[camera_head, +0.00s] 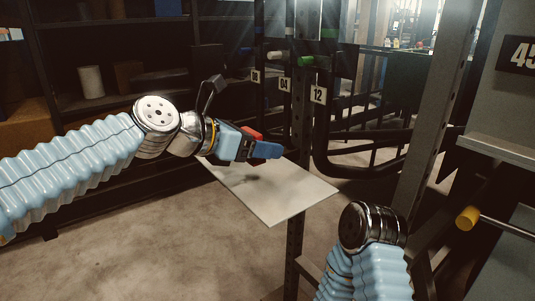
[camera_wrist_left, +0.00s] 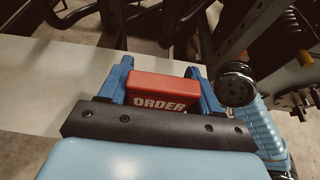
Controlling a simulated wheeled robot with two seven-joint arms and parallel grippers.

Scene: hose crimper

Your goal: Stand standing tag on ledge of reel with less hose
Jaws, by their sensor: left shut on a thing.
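A red tag (camera_head: 252,133) with the word "ORDER" is in my left gripper (camera_head: 262,149), between its two blue fingers. In the left wrist view the red tag (camera_wrist_left: 162,92) sits upright between the fingers of my left gripper (camera_wrist_left: 162,80), its lettering facing the camera. A pale flat board (camera_head: 275,195) lies below and beyond the gripper; the tag appears above it, apart from it. The board also fills the left of the wrist view (camera_wrist_left: 45,85). I cannot make out a reel with hose or its ledge for certain. My right gripper is out of view.
Dark tubes hang behind with number plates, one reading "04" (camera_head: 285,85) and one "12" (camera_head: 318,95). A metal post (camera_head: 440,110) stands right of centre. A grey cabinet (camera_head: 505,110) with a yellow-ended rod (camera_head: 468,217) is at the right. Dark shelves (camera_head: 120,85) stand behind left.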

